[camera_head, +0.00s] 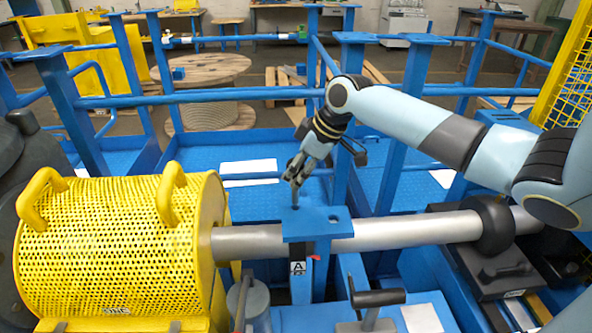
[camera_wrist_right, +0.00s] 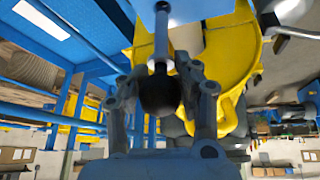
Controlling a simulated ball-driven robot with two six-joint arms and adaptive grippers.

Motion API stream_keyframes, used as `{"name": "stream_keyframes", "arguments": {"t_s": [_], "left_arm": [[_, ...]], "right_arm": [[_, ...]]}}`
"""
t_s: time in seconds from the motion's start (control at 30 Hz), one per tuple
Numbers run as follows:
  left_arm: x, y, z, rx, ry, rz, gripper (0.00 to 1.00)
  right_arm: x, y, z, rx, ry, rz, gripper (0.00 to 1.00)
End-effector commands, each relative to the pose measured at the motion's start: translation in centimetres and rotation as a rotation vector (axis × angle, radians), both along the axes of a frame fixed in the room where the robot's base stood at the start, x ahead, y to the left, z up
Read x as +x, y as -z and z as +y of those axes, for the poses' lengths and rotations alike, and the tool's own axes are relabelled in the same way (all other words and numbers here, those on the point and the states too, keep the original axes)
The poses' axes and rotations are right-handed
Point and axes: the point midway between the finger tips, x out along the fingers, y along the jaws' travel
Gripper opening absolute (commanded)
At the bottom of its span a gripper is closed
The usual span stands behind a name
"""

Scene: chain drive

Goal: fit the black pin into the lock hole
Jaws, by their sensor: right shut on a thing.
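My right gripper (camera_head: 296,178) hangs above the blue lock plate (camera_head: 318,229) in the head view, shut on the black pin (camera_head: 295,195). The pin points down, and its tip is at the left part of the plate, by a dark lock hole (camera_head: 295,208). I cannot tell whether the tip is inside the hole. In the right wrist view, my right gripper (camera_wrist_right: 160,90) has its fingers around the pin's round black head (camera_wrist_right: 158,97). The grey shaft runs up to the blue plate (camera_wrist_right: 190,9). My left gripper is not in view.
A second hole (camera_head: 335,218) shows in the plate's right part. A grey shaft (camera_head: 400,231) runs under the plate, with a yellow perforated drum guard (camera_head: 115,245) at left. Blue posts and rails (camera_head: 210,97) stand behind. A black-handled lever (camera_head: 377,298) is in front.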

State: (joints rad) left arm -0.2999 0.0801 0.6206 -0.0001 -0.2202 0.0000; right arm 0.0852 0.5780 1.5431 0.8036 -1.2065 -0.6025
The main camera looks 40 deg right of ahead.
Motion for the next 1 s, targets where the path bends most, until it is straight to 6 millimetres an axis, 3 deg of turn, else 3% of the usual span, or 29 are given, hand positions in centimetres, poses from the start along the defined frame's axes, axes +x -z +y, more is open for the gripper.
{"name": "stream_keyframes", "arguments": {"t_s": [1.0], "left_arm": [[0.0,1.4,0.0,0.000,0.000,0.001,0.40]], "right_arm": [[0.0,2.1,0.0,0.000,0.000,-0.001,0.00]]}}
